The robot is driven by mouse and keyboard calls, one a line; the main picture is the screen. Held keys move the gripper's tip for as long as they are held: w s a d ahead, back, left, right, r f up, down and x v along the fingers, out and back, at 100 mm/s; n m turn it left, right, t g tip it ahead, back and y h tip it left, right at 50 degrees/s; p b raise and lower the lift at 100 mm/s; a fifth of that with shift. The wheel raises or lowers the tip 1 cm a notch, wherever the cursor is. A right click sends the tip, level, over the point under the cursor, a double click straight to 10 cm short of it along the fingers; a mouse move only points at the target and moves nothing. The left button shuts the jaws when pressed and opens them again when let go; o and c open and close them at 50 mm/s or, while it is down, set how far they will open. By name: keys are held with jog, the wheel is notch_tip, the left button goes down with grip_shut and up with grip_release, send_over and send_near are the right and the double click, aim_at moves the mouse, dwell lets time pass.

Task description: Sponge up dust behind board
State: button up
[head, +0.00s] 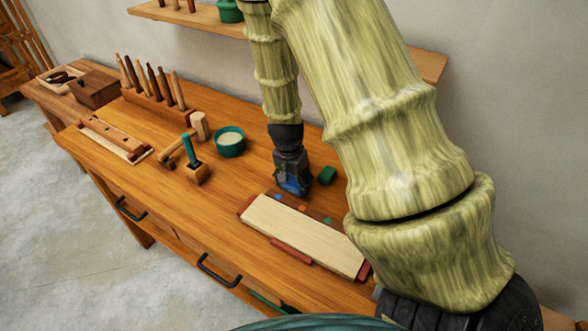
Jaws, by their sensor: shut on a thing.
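The pale wooden board (304,235) lies flat on the workbench, between reddish end pieces. A dark strip (313,213) with small blue, orange and green spots runs along its back edge. I cannot make out dust there. My gripper (291,190) points down just behind the board's left part, low over the bench. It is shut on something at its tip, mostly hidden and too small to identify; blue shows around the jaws. A small dark green block (327,175) lies to the right of my gripper, apart from it. I cannot tell whether it is a sponge.
A green bowl (229,142), a small wooden block with a green-handled tool (194,170) and a mallet (177,150) stand left of my gripper. A tool rack (158,108) is farther left. A wall shelf (190,16) hangs behind my arm, which hides part of the bench's right side.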

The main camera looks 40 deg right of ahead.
jog(key=shift+r+p, duration=2.25)
jog(key=shift+r, duration=0.45)
